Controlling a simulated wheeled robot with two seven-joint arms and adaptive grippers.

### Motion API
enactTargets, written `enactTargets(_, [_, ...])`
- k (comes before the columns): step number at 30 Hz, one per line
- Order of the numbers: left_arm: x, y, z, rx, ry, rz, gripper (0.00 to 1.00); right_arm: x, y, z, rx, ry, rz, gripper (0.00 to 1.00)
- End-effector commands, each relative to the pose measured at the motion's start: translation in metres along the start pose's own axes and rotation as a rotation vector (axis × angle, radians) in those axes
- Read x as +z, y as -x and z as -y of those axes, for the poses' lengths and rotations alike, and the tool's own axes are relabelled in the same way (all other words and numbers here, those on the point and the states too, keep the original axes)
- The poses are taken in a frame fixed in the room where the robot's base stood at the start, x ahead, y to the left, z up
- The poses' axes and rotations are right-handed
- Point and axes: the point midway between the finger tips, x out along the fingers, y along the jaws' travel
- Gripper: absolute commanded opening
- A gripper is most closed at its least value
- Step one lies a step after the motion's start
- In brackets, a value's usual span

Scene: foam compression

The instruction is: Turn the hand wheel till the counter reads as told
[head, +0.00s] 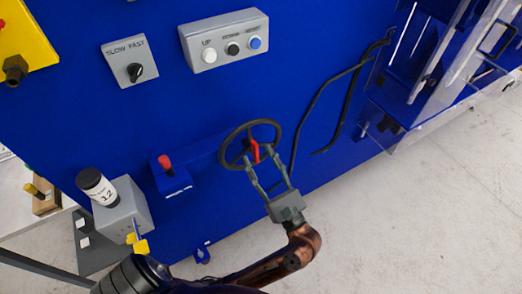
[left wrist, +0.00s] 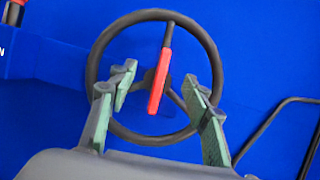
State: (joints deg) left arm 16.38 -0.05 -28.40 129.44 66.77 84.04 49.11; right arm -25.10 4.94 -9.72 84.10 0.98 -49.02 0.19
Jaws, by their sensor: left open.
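The black hand wheel (head: 247,125) is mounted on the blue panel in the middle of the head view. It has a red handle or pointer (head: 255,151) near its hub. My left gripper (head: 266,174) is open in front of the wheel. In the left wrist view the wheel (left wrist: 97,52) fills the middle, with the red part (left wrist: 160,82) between the open fingers of my left gripper (left wrist: 160,95). I cannot tell whether the fingers touch the wheel. My right gripper is not in view.
A box with UP and other buttons (head: 213,58) and a SLOW/FAST switch (head: 117,72) sit above. A small blue box with a red lever (head: 165,162) is left of the wheel. A grey box (head: 124,208) stands lower left. Black hoses (head: 318,95) and a clear guard are at right.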

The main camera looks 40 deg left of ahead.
Motion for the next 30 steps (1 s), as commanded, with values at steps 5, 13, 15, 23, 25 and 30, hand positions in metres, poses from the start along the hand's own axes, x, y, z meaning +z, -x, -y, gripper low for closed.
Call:
enactTargets(5, [0.0,-0.022,0.0,0.0,-0.002,0.002,0.45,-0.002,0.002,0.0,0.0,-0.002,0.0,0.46])
enactTargets(13, [0.0,-0.029,0.0,-0.001,-0.003,0.002,0.45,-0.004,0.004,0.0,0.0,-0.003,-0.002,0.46])
enactTargets(15, [0.0,-0.029,0.0,-0.001,-0.003,0.002,0.45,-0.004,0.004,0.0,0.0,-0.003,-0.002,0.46])
enactTargets(23, [0.0,-0.029,0.0,-0.001,-0.004,0.002,0.3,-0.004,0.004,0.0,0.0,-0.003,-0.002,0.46])
enactTargets(25, [0.0,-0.029,0.0,-0.001,-0.004,0.002,0.25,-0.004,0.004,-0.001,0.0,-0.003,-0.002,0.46])
enactTargets(30, [0.0,-0.029,0.0,-0.001,-0.004,0.002,0.14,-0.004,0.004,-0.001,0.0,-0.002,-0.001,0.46])
